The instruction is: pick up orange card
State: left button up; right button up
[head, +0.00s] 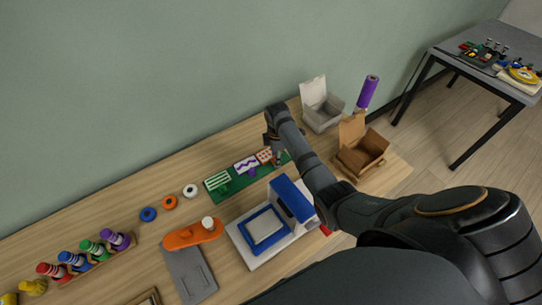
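The orange card (264,156), white with an orange-red pattern, stands at the right part of a green strip (222,191) on the wooden table. A purple-patterned card (246,165) and a green-striped card (217,181) stand to its left on the same strip. My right gripper (277,159) points down just right of the orange card, very close to it. The gripper and wrist are small and dark here, so I cannot tell whether the fingers touch the card or how wide they are. My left gripper is out of view.
A blue-and-white device (268,232) stands in front of the strip. An open white box (321,112) and an open brown box (360,155) stand to the right.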

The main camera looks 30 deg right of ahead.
grip_shut()
jog(key=shift+r, duration=0.15)
notch_tip(320, 180, up, 10)
jog(key=shift+f+b, duration=0.2)
jog(key=shift+b, duration=0.15)
jog(key=shift+d, duration=0.15)
